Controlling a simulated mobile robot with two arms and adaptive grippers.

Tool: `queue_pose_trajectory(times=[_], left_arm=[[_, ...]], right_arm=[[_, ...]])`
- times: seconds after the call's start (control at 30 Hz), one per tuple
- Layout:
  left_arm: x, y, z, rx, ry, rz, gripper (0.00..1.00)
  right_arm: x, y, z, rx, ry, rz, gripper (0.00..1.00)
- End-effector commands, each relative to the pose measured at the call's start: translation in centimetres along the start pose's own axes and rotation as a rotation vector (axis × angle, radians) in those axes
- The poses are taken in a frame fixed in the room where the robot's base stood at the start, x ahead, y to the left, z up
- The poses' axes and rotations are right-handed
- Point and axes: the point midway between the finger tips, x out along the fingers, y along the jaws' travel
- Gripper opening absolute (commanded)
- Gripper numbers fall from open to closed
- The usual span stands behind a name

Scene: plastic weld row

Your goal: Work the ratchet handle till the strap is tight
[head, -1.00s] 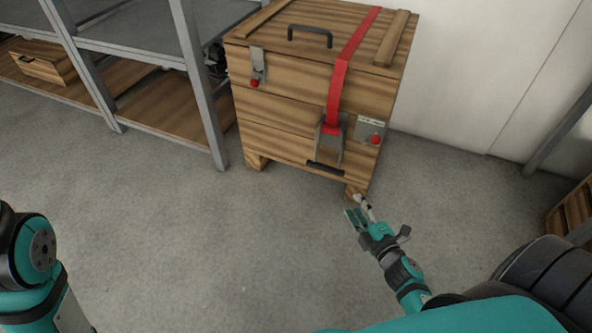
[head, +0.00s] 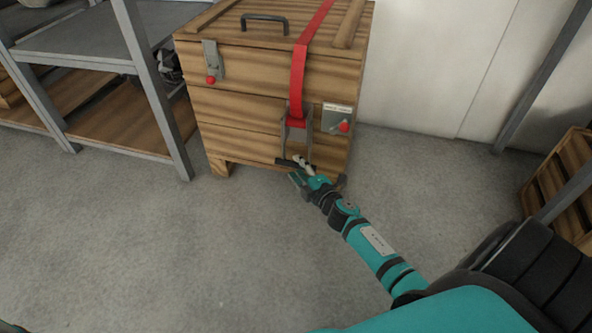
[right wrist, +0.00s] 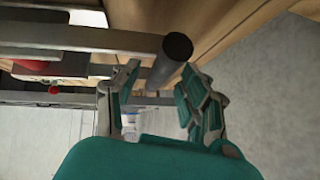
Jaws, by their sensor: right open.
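A red strap (head: 298,85) runs over the lid of a wooden crate (head: 240,110) and down its front into a grey metal ratchet (head: 309,137). The ratchet's handle hangs downward and ends in a black grip bar (head: 287,162) low on the crate front. My right gripper (head: 299,172) is open at this bar, partly covering its right end. In the right wrist view the black bar (right wrist: 172,52) shows end-on between and just beyond the parted fingers (right wrist: 158,100). I cannot tell whether they touch it. My left gripper is out of view.
Two latches with red knobs sit on the crate front, one at left (head: 212,62) and one right of the ratchet (head: 343,127). A grey metal shelf (head: 150,85) stands close on the left. Floor in front is clear.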

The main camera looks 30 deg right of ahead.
Motion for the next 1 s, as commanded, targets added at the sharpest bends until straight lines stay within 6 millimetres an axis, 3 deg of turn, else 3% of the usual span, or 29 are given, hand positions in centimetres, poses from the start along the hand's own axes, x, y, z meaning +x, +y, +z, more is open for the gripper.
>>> queue_pose_trajectory(times=[0.2,0.5,0.83,1.0], left_arm=[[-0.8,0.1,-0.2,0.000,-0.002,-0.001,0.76],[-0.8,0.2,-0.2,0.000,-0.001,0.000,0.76],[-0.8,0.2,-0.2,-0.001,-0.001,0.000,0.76],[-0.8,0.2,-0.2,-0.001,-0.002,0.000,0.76]], right_arm=[[1.8,-0.1,0.1,0.001,-0.001,-0.001,0.44],[1.9,0.0,0.0,0.001,-0.001,-0.001,0.43],[1.9,0.0,0.0,0.001,-0.001,-0.001,0.00],[1.9,0.0,0.0,0.002,-0.001,0.000,0.00]])
